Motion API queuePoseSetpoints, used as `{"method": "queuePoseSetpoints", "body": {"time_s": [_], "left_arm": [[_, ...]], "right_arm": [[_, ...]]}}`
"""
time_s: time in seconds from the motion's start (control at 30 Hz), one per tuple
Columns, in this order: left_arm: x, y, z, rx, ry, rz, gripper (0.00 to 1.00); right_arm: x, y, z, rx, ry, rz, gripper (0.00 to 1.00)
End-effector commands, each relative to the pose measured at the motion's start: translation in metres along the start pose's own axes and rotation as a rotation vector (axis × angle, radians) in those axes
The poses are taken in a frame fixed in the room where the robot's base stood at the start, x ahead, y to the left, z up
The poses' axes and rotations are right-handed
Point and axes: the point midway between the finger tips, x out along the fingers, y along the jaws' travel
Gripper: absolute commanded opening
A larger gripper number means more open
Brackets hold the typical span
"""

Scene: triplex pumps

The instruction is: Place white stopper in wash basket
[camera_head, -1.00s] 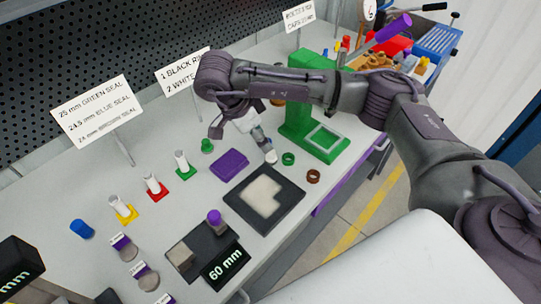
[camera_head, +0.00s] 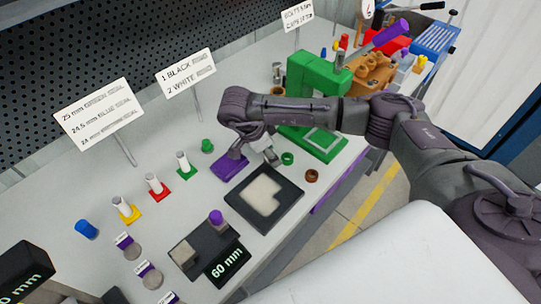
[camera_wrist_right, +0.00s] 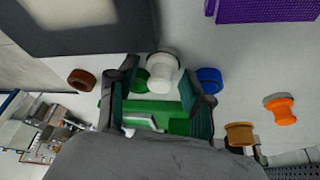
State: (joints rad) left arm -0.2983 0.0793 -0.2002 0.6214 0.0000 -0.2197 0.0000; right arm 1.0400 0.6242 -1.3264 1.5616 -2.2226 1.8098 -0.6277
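A white stopper (camera_wrist_right: 163,73) stands on the light bench between the fingers of my right gripper (camera_wrist_right: 162,80). The fingers are apart, with gaps beside the stopper. In the head view, my right gripper (camera_head: 258,147) points down at the stopper (camera_head: 271,157), between the purple mat (camera_head: 229,166) and the green press. A blue basket-like tray (camera_head: 436,40) with a ribbed inside stands at the far right end of the bench; it looks like the wash basket. My left gripper is not in view.
A green press (camera_head: 318,80) stands behind my right forearm. A black tray (camera_head: 240,205) with a pale inset lies in front of the gripper. A green ring (camera_head: 288,158) and a brown ring (camera_head: 312,176) lie nearby. Sign stands (camera_head: 185,73) line the back.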

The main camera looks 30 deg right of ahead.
Motion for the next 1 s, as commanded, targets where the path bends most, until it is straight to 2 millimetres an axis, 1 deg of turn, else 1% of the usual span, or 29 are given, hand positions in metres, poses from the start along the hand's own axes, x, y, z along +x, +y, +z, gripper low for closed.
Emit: {"method": "queuePoseSetpoints", "body": {"time_s": [0.03, 0.2, 0.27, 0.3, 0.57, 0.67, 0.77, 0.87, 1.0], "left_arm": [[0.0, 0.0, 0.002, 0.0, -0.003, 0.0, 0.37], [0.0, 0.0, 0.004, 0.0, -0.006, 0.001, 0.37], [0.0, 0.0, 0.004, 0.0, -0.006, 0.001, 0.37], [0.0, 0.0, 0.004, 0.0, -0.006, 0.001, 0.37], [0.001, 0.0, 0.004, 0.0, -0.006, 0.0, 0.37], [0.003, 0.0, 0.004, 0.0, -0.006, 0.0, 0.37], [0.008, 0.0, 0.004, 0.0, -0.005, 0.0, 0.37], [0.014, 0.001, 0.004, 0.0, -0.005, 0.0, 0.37], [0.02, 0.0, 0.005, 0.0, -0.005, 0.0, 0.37]], "right_arm": [[0.0, 0.0, 0.0, 0.0, 0.0, 0.0, 0.41], [0.0, 0.0, 0.0, 0.0, 0.0, 0.0, 0.12], [0.0, 0.0, 0.0, 0.0, 0.0, 0.0, 0.03], [-0.001, 0.0, 0.0, 0.0, 0.0, 0.0, 0.0], [-0.002, 0.0, -0.001, 0.0, -0.001, -0.001, 0.0], [-0.007, -0.001, -0.003, 0.001, -0.001, -0.001, 0.0], [-0.018, -0.001, -0.007, 0.001, -0.001, -0.004, 0.0], [-0.034, -0.001, -0.014, 0.001, -0.001, -0.006, 0.0], [-0.043, 0.02, -0.038, 0.002, 0.002, -0.003, 0.0]]}}
